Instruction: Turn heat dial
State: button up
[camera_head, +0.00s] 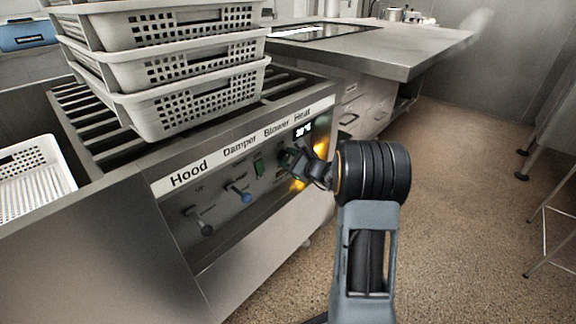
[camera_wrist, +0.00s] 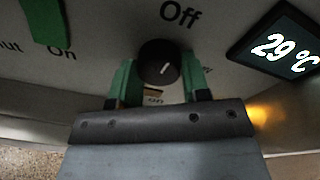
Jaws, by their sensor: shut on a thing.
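The heat dial (camera_wrist: 158,60) is a round black knob with a white pointer line on the panel, under the word "Off". In the wrist view, the pointer tilts slightly right of straight up. My gripper (camera_wrist: 160,77) has one green finger on each side of the dial and is shut on it. In the head view, my gripper (camera_head: 297,162) is at the panel below the "Heat" label and hides the dial. A black display (camera_wrist: 283,46) right of the dial reads 29 °C; it also shows in the head view (camera_head: 303,130).
Stacked white perforated baskets (camera_head: 190,105) stand on the slatted top above. Open floor (camera_head: 450,200) lies to the right.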

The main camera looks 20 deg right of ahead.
jog(key=shift+n+b, duration=0.4)
dwell(0.3)
jog(key=o, duration=0.9)
jog(key=p+v, duration=0.4)
jog(key=v, duration=1)
